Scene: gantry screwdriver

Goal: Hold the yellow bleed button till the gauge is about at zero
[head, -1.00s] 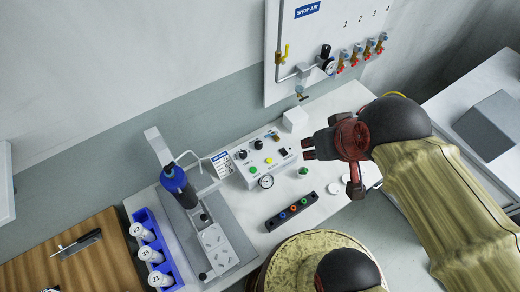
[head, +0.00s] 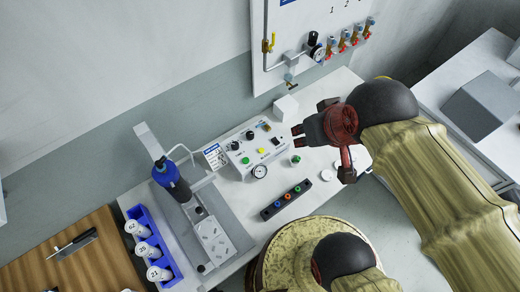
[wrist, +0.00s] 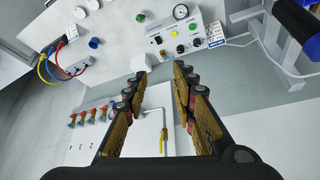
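The yellow bleed button (head: 261,150) is on the sloped face of a white control box (head: 232,168), near a green button (head: 245,160). The yellow button also shows in the wrist view (wrist: 174,33). The round gauge (head: 259,171) is on the box's front; in the wrist view (wrist: 181,11) its dial shows, but the needle is too small to read. My gripper (head: 298,136) is right of the box in the head view, apart from the button. In the wrist view my gripper (wrist: 160,76) is open, with nothing between its fingers.
A blue screwdriver (head: 170,178) on a stand is left of the box. A dark strip with coloured buttons (head: 286,200) lies in front. A white cube (head: 286,107) stands behind. A wall panel (head: 290,40) carries pipes and valves. A blue rack (head: 150,245) holds numbered jars.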

